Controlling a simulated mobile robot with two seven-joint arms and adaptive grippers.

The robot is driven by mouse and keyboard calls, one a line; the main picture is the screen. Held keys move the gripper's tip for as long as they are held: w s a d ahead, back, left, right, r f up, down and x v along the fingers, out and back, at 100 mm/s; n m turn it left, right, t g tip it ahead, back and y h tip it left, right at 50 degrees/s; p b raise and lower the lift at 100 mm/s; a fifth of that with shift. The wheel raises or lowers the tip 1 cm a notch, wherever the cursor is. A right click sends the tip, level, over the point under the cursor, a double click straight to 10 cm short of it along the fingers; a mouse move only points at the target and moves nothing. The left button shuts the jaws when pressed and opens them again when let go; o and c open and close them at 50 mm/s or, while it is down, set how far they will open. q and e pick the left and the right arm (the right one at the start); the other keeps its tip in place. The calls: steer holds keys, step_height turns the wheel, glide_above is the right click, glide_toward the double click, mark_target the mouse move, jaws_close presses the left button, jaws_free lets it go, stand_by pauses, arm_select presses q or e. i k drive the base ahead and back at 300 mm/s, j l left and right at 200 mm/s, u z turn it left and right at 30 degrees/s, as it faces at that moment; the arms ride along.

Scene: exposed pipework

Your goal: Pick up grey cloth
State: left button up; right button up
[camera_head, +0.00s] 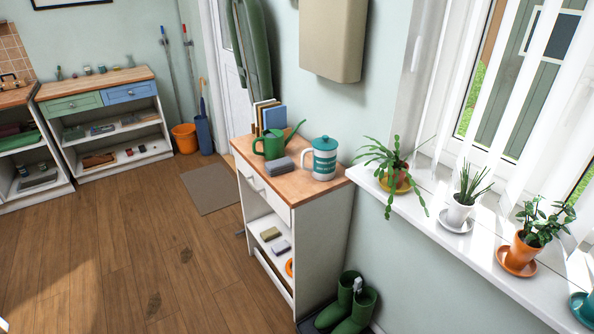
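A folded grey cloth (280,167) lies on the wooden top of a white cabinet (320,187) in the middle of the head view. It sits just in front of a green watering can (271,146) and to the left of a white and teal lidded jug (324,158). It looks flat and close to both. Another small grey item (281,247) lies on the cabinet's open shelf; I cannot tell if it is cloth. Neither of my grippers shows in this view.
Books (273,117) stand behind the watering can. Green boots (349,312) stand on the floor right of the cabinet. Potted plants (460,205) line the windowsill (490,258). A grey mat (210,188) lies on the floor. The wooden floor (120,255) left of the cabinet is open.

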mark_target(281, 166)
steer(key=i+j+z, duration=0.25)
steer(key=z, duration=0.2)
steer(key=i+j+z, duration=0.15)
steer(key=j+z, duration=0.3)
steer(key=i+j+z, duration=0.1)
steer(key=j, duration=0.2)
steer(key=i+j+z, duration=0.1)
steer(key=j, duration=0.25)
steer(key=i+j+z, duration=0.1)
steer(key=j, duration=0.2)
steer(key=i+j, duration=0.1)
steer(key=j, duration=0.45)
steer(key=i+j+z, duration=0.1)
steer(key=j, duration=0.4)
